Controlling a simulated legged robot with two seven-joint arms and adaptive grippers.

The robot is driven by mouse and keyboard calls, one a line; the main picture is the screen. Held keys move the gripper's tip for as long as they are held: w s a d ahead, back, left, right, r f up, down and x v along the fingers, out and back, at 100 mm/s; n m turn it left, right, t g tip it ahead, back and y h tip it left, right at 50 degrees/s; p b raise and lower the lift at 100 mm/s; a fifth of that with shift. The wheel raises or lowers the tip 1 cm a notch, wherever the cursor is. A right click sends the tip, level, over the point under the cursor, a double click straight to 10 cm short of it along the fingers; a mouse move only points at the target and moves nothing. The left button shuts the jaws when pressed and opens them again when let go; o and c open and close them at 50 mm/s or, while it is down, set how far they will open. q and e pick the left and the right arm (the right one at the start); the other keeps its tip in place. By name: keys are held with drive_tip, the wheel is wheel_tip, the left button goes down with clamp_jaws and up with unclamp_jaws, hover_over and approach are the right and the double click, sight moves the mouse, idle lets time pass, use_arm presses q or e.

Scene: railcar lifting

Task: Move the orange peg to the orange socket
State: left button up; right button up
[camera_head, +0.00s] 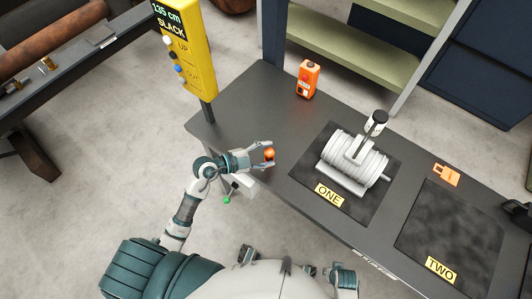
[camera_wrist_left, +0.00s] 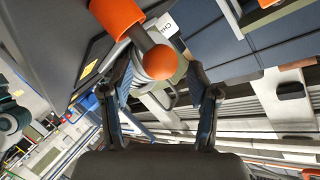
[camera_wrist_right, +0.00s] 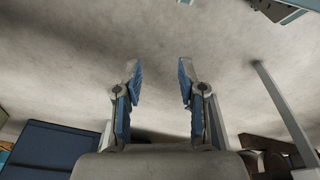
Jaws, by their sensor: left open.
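An orange ball-topped peg (camera_head: 269,155) shows between the fingers of my left gripper (camera_head: 265,156), near the front left edge of the dark table. In the left wrist view, the ball (camera_wrist_left: 160,63) is on a grey stem that runs to an orange collar (camera_wrist_left: 117,14). My left gripper's fingers are open, one on each side of the ball, with gaps visible. I cannot tell whether the collar is part of the peg or a holder. An orange block (camera_head: 447,175) at the right rear of the table may be the socket. My right gripper (camera_wrist_right: 159,72) is open and empty.
A ribbed metal drum with a handle (camera_head: 354,163) stands on the mat marked ONE (camera_head: 305,179). The mat marked TWO (camera_head: 450,230) is bare. An orange box (camera_head: 308,78) stands at the back, and a yellow control post (camera_head: 186,50) at the left corner.

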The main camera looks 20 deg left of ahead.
use_arm(q)
drive_tip(key=p+v, duration=0.1)
drive_tip(key=v, duration=1.1)
use_arm(e)
drive_tip(key=f, duration=0.1)
drive_tip(key=s+f, duration=0.1)
drive_tip(key=f, duration=0.1)
use_arm(q)
drive_tip(key=shift+a, duration=0.1)
